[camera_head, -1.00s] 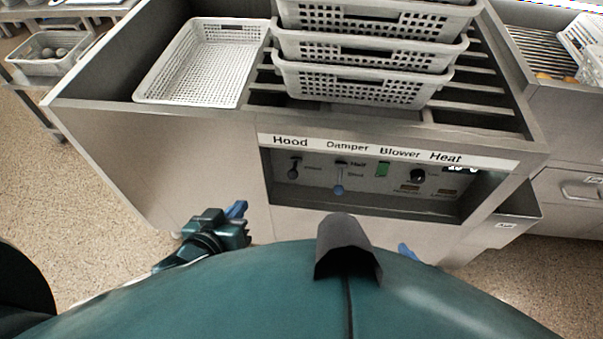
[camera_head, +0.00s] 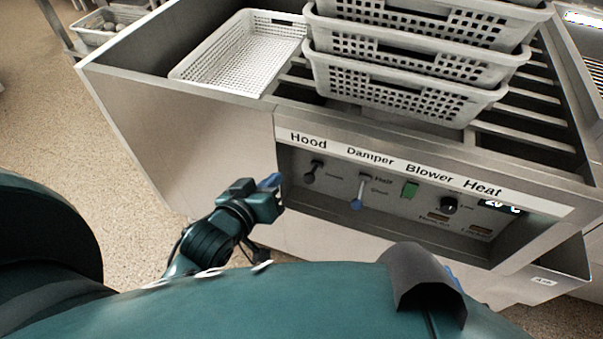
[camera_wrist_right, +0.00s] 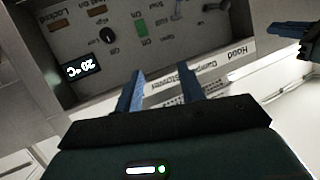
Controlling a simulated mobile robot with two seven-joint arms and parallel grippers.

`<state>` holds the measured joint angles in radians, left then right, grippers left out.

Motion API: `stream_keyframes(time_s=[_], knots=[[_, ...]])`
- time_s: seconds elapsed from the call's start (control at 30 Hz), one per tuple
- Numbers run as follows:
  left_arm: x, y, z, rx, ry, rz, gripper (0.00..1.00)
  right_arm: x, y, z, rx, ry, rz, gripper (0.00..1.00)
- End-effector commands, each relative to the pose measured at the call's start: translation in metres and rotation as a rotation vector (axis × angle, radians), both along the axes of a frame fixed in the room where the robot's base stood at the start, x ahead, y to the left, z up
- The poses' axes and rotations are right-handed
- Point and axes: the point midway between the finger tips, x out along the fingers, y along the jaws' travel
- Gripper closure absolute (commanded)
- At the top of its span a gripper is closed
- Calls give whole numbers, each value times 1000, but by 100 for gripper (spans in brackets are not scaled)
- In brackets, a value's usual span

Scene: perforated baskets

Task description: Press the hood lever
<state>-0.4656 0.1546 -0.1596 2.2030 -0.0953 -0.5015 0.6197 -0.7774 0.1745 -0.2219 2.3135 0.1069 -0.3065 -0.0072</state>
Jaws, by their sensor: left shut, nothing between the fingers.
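The hood lever (camera_head: 313,170) is a small dark lever with a dark round knob under the "Hood" label, at the left end of the recessed control panel in the head view. My left gripper (camera_head: 272,183) has shut blue fingertips at the panel's left edge, left of and slightly below the lever; a gap shows between them in the picture. It also appears at the right of the right wrist view (camera_wrist_right: 289,30). My right gripper (camera_wrist_right: 160,85) has two blue fingers apart, with nothing between them, facing the panel. In the head view it is mostly hidden behind my body.
White perforated baskets (camera_head: 405,90) are stacked above the panel. The recess has a metal frame around it.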

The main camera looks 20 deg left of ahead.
Motion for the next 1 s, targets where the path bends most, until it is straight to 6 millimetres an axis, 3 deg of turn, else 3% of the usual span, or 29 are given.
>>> stream_keyframes(time_s=[0.23, 0.63, 0.8, 1.0], knots=[[21, -3, -8, -1, -3, -1, 100, -1, 0, -5, -4, 0, 1, 61], [97, -15, -38, 0, 0, -1, 100, -4, -5, -4, -7, -40, -11, 61], [89, -25, -63, -1, 3, -1, 100, -5, -8, 1, -8, -69, -19, 61], [87, -30, -71, 0, 1, -1, 100, -7, -11, 3, -17, -81, -21, 61]])
